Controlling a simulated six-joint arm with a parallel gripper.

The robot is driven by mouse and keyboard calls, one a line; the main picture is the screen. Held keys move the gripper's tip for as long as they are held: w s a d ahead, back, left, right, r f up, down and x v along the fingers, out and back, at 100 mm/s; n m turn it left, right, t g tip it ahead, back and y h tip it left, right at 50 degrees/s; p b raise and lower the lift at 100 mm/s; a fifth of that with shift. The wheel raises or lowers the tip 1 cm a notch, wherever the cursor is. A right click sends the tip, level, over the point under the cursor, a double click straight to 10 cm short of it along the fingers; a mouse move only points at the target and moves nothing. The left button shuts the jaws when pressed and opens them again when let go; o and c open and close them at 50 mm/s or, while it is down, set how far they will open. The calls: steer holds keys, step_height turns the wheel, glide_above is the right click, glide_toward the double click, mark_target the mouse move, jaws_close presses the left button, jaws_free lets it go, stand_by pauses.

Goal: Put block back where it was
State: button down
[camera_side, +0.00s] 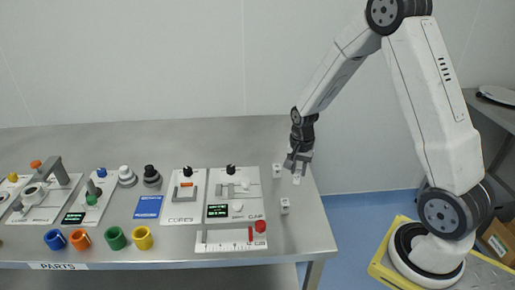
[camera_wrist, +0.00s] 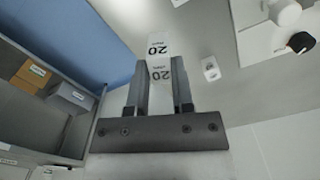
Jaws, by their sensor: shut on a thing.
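My gripper (camera_side: 298,163) is over the right end of the table, pointing down. It is shut on a small white block (camera_side: 297,179). In the wrist view the block (camera_wrist: 158,48) sits between the two fingers and shows a black "20" on two faces. I cannot tell whether its underside touches the table. Two similar white blocks stand apart from it: one to the left (camera_side: 277,170) and one in front (camera_side: 285,206). One small white block (camera_wrist: 210,68) shows beside my gripper in the wrist view.
The grey table (camera_side: 310,235) is bare around the blocks, and its right edge is close. A gap panel (camera_side: 233,194) with knobs and a ruler strip (camera_side: 225,240) with a red knob lie to the left. Coloured rings (camera_side: 115,238) stand at the front left.

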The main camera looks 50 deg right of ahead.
steer(key=shift+w+d+f, duration=0.35)
steer(key=shift+w+f, duration=0.75)
steer(key=shift+w, duration=0.05)
steer(key=shift+w+d+f, duration=0.3)
steer(key=shift+w+f, duration=0.75)
steer(key=shift+w, duration=0.15)
steer(key=shift+w+d+f, duration=0.35)
steer(key=shift+w+f, duration=0.75)
steer(key=shift+w, duration=0.05)
steer(key=shift+f, duration=0.1)
steer(key=shift+w+f, duration=0.15)
steer(key=shift+w, duration=0.05)
steer(key=shift+f, duration=1.6)
steer(key=shift+f, duration=0.1)
steer(key=shift+c, duration=2.4)
jaws_free()
